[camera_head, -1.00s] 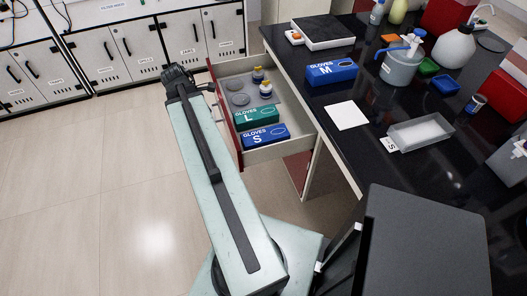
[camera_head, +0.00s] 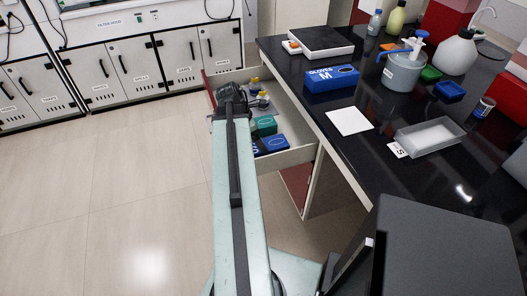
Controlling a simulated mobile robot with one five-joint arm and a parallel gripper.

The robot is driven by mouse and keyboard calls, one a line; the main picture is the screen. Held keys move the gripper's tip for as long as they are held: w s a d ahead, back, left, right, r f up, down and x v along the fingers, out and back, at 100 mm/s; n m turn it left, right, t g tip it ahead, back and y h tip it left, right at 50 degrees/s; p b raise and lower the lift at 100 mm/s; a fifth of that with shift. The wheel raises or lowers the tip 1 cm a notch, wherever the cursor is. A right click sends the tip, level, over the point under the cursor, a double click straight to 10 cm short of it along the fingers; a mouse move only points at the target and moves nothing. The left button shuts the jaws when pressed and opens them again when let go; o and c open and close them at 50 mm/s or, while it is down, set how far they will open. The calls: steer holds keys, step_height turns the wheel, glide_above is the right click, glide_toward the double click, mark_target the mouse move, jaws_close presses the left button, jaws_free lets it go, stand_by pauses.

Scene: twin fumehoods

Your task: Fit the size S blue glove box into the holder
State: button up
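The blue size S glove box (camera_head: 272,145) lies in the front part of the open drawer, partly hidden behind my arm. The clear, empty holder (camera_head: 432,136) stands on the black bench at right, with a white S label (camera_head: 398,150) at its front left corner. My gripper (camera_head: 232,100) is at the end of my arm, over the left side of the drawer, beyond the S box in the picture and apart from it. Its fingers are dark and small, so I cannot tell whether they are open.
A green glove box (camera_head: 264,125) and small bottles (camera_head: 255,86) share the drawer (camera_head: 296,155). A blue M glove box (camera_head: 332,78), a white sheet (camera_head: 349,121), a balance (camera_head: 320,41) and a wash bottle (camera_head: 402,68) stand on the bench. The floor at left is clear.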

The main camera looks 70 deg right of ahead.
steer(key=b+x, duration=0.2)
steer(key=x, duration=0.2)
steer(key=shift+w+f+b, duration=0.15)
steer(key=shift+b, duration=0.25)
steer(key=shift+a, duration=0.1)
steer(key=c, duration=1.8)
step_height(320, 180, up, 11)
steer(key=p, duration=1)
steer(key=shift+f+p, duration=0.1)
steer(key=shift+p, duration=0.25)
